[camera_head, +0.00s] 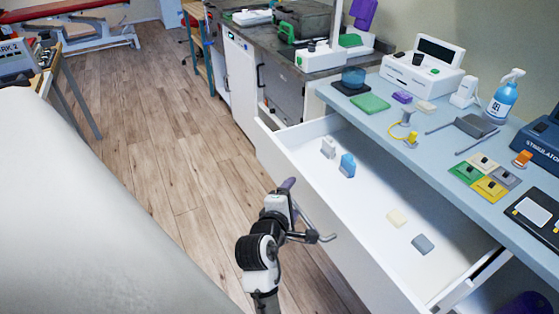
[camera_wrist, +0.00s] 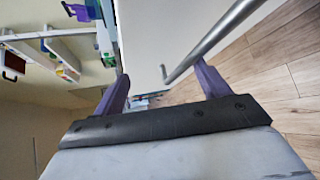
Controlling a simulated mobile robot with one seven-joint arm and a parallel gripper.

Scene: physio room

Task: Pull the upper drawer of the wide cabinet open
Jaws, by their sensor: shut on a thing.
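The upper drawer (camera_head: 345,255) of the wide cabinet is white and stands well open, pulled out from under the pale blue top (camera_head: 440,160). Its metal bar handle (camera_head: 318,237) is on the drawer front. My gripper (camera_head: 288,184) is at this handle, its purple fingers partly hidden by my wrist in the head view. In the wrist view, the handle (camera_wrist: 222,33) runs between the fingers of my gripper (camera_wrist: 161,80), close to the right finger. The fingers are shut on the handle. The exact contact is not clear.
Inside the drawer are a whitish block (camera_head: 328,147), a blue block (camera_head: 347,165), a cream block (camera_head: 396,217) and a grey block (camera_head: 422,243). A pale padded surface (camera_head: 80,220) is at the left. Wooden floor (camera_head: 160,130) is clear between it and the drawer.

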